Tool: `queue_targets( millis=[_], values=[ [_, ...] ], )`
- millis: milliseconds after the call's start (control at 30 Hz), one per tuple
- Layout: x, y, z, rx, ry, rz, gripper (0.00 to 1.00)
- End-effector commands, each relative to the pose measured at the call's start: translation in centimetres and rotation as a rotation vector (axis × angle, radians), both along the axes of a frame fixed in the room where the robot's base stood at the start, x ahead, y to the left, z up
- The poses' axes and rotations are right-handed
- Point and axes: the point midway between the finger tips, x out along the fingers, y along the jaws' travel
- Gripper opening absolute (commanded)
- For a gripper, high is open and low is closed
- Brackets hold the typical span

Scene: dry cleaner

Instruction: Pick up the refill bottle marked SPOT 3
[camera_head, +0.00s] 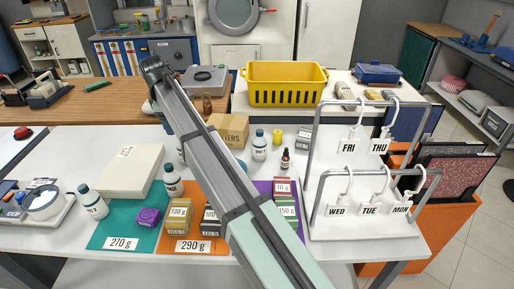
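One bottle (94,203) is at the left edge of the teal mat, and another bottle (172,183) is at the back of the orange mat. A third bottle (259,147) stands right of my arm, near the cardboard box. Another is mostly hidden behind my arm. The labels are too small to read, so I cannot tell which is SPOT 3. My arm crosses the middle of the view up to a bend at upper left. I cannot see my gripper; the arm hides the area behind it.
A teal mat (106,239) and an orange mat (201,245) hold small boxes. A white box (127,171), a small dark dropper bottle (285,161) and a cardboard box (237,126) stand nearby. A metal rack with day tags (316,190) is at right, and a yellow basket (286,94) behind.

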Motion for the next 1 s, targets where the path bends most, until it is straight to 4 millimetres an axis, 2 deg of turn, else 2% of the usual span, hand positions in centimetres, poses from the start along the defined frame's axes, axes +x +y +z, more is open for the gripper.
queue_targets(
  millis=[33, 300, 500, 600, 700, 800, 1000],
  values=[
    [1.0, -2.5, 0.2, 0.014, 0.008, -0.048, 0.68],
    [4.8, -14.0, 1.2, 0.101, 0.056, -0.290, 0.68],
    [6.3, -22.4, 2.1, 0.164, 0.086, -0.464, 0.68],
    [6.8, -25.7, 2.5, 0.192, 0.098, -0.533, 0.68],
    [7.0, -28.2, 2.7, 0.213, 0.107, -0.583, 0.68],
    [7.0, -29.8, 2.9, 0.225, 0.112, -0.617, 0.68],
    [7.1, -30.5, 2.0, 0.233, 0.117, -0.635, 0.68]
  ],
)
